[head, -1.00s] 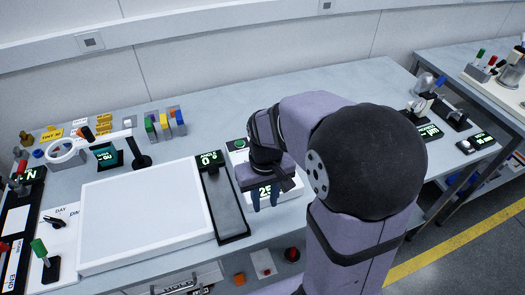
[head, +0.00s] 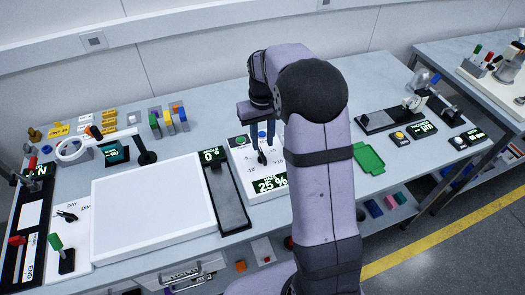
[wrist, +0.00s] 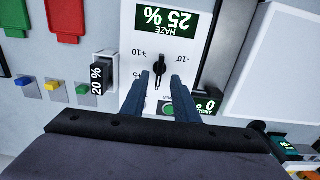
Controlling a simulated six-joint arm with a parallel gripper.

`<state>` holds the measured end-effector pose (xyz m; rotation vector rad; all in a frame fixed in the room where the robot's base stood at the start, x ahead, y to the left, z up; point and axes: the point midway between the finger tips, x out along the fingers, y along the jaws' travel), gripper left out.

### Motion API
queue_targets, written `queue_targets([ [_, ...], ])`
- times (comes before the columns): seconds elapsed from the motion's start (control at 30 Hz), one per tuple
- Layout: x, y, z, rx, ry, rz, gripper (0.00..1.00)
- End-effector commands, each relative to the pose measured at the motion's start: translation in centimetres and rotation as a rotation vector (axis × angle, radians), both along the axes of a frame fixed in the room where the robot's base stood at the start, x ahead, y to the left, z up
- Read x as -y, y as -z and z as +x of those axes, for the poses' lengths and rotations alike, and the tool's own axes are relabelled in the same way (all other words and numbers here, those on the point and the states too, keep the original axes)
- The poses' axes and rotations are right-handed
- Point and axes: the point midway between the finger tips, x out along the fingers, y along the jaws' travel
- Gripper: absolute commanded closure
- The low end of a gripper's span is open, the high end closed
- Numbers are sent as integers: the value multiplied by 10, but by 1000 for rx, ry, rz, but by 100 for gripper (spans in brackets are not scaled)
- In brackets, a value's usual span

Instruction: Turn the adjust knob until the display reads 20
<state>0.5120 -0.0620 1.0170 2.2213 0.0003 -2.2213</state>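The haze display (head: 271,184) reads 25 % on the front of a white panel; it also shows upside down in the wrist view (wrist: 166,20). The black adjust knob (head: 262,157) has a pointer and sits behind the display, among marks including +10 and -10. In the wrist view, the knob (wrist: 160,70) appears between my two fingertips. My gripper (head: 262,143) points down over the knob. It is open, with a clear gap between the fingers (wrist: 159,73); I cannot tell whether they touch the knob.
A green button (head: 241,139) lies behind the knob on the panel. To the left are a black slide unit (head: 232,205) with a 0 display and a large white light panel (head: 150,215). A block marked 20 % (wrist: 97,78) stands beside the panel. A green tray (head: 368,159) lies right.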

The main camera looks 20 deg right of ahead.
Motion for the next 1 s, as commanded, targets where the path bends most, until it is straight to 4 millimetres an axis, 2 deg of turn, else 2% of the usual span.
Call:
queue_targets([
  [0.3,0,39,-2,-4,0,1,73],
  [0.5,0,57,-1,-3,0,0,73],
  [0.87,0,62,-1,1,0,0,73],
  [1.0,0,62,-1,1,0,0,100],
])
